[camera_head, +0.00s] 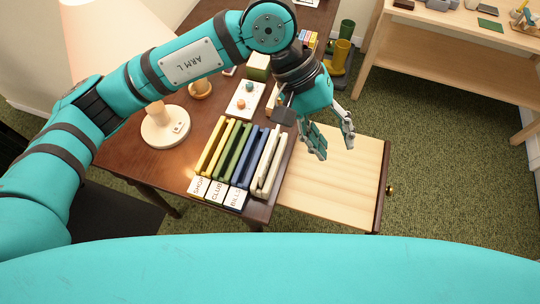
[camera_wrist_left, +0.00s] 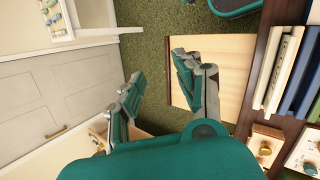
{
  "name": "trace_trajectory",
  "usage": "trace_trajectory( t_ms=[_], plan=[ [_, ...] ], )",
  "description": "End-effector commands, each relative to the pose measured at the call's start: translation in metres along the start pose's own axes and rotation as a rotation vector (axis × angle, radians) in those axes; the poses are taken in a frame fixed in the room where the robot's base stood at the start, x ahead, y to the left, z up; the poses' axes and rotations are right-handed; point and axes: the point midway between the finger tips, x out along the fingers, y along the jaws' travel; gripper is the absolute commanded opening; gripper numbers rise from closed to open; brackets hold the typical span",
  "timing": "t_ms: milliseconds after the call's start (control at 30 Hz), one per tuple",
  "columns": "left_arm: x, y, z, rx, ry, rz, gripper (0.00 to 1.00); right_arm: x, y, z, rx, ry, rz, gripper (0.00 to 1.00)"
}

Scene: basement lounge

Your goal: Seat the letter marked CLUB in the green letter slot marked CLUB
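The letter rack stands at the table's near right corner, with yellow, green (camera_head: 234,150), blue and cream (camera_head: 269,168) upright slots. White labels at its front read SHOP (camera_head: 198,186), CLUB (camera_head: 216,191) and BILLS (camera_head: 236,197), with CLUB in front of the green slot. I cannot make out a separate letter marked CLUB. My left gripper (camera_head: 332,146) is open and empty, right of the rack and above the open drawer (camera_head: 330,190). In the left wrist view its fingers (camera_wrist_left: 155,85) are spread, with the cream slot (camera_wrist_left: 283,70) at the right. My right gripper is out of view.
The drawer's pale bottom looks bare. A lamp (camera_head: 165,127) stands left of the rack, and a white panel with knobs (camera_head: 245,99) lies behind it. Boots (camera_head: 341,55) and a wooden shelf (camera_head: 450,60) stand beyond. Green carpet is free at right.

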Motion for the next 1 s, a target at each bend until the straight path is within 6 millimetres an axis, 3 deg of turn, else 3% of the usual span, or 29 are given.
trace_trajectory(
  t_ms=[33, 100, 200, 300, 433, 800, 1000],
  plan=[
    [-0.012, -0.024, -0.019, 0.060, 0.074, -0.151, 0.35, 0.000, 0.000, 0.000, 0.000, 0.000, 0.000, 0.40],
    [-0.029, -0.052, -0.039, 0.118, 0.142, -0.331, 0.35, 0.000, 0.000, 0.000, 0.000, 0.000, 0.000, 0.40],
    [-0.052, -0.078, -0.055, 0.159, 0.194, -0.501, 0.35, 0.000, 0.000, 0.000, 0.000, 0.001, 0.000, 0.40],
    [-0.060, -0.091, -0.062, 0.173, 0.211, -0.579, 0.35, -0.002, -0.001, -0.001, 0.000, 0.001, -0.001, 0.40],
    [-0.046, -0.104, -0.067, 0.174, 0.209, -0.593, 0.35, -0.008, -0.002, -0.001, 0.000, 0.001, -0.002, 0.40],
    [0.017, -0.144, -0.085, 0.174, 0.209, -0.588, 0.35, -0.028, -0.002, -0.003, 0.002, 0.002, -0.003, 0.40],
    [0.033, -0.154, -0.090, 0.175, 0.213, -0.587, 0.35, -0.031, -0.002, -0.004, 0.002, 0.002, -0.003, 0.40]
  ],
)
